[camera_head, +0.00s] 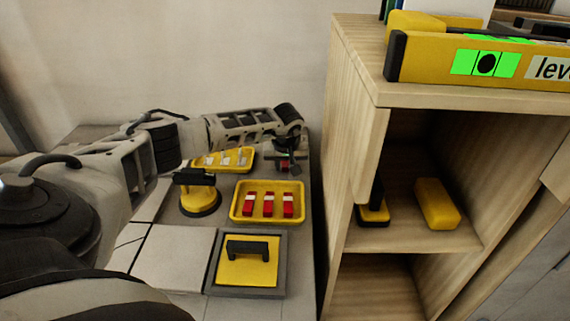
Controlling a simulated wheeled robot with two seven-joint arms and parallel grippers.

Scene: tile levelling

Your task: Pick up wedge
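A yellow tray (235,213) on the tiled surface holds a row of red-and-white pieces (268,204), which look like the wedges. A second yellow tray (246,167) behind it holds pale pieces (225,158), partly hidden by my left arm. My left arm reaches in from the left, over the back tray. My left gripper (287,166) points down behind the right end of the front tray, apart from the red pieces. My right gripper is out of view.
A yellow-and-black suction cup tool (200,200) stands left of the front tray. A yellow plate with a black handle (252,270) lies in front. A wooden shelf (350,120) at right carries a yellow level (430,58) and yellow blocks (437,203), close to the gripper's right.

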